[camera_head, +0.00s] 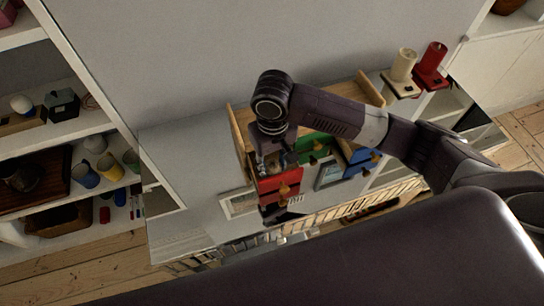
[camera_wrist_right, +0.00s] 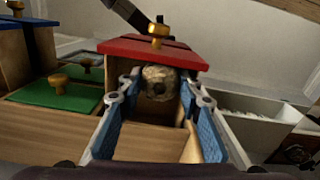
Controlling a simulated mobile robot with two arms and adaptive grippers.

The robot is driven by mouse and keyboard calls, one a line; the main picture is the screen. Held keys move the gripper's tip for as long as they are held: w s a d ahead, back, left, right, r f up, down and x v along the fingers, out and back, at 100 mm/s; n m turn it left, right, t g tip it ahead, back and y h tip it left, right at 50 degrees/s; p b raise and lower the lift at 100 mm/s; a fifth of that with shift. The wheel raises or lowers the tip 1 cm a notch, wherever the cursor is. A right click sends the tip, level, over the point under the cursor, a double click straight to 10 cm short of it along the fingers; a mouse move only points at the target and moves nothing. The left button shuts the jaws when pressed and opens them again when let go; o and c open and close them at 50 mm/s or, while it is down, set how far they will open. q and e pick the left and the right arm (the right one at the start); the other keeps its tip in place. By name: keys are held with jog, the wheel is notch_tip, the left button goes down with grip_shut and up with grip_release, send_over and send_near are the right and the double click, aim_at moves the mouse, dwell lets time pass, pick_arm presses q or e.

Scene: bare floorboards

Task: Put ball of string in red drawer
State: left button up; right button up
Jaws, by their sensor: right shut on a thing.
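The ball of string (camera_wrist_right: 158,82) is pale and round, with a dark hole in its middle. In the right wrist view it sits between the fingertips of my right gripper (camera_wrist_right: 157,88), which is shut on it. The red drawer (camera_wrist_right: 150,52) is open, its red front with a brass knob just beyond the ball. The ball is over or inside its wooden tray; its exact height is unclear. In the head view my right gripper (camera_head: 270,163) is at the red drawer (camera_head: 280,183), and the ball is hidden. My left gripper cannot be made out.
A green drawer (camera_head: 315,148) and a blue drawer (camera_head: 362,160) are beside the red one. Shelves with cups are at the left. A dark, unclear shape (camera_head: 275,213) lies near the red front.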

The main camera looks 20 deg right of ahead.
aim_at(272, 159)
jog(key=shift+f, duration=0.85)
jog(key=shift+w, duration=0.35)
jog(key=w, duration=0.1)
jog(key=w+d+p, duration=0.1)
jog(key=w, duration=0.1)
jog(key=shift+w, duration=0.2)
jog(key=shift+s+f+p, duration=0.1)
jog(key=shift+f+p, duration=0.2)
jog(key=shift+f, duration=0.1)
pick_arm(q)
jog(key=shift+s+r, duration=0.6)
jog(key=shift+r, duration=0.2)
pick_arm(e)
jog(key=shift+f, duration=0.25)
jog(key=shift+f, duration=0.15)
jog(key=o, duration=1.1)
jog(key=shift+o, duration=0.2)
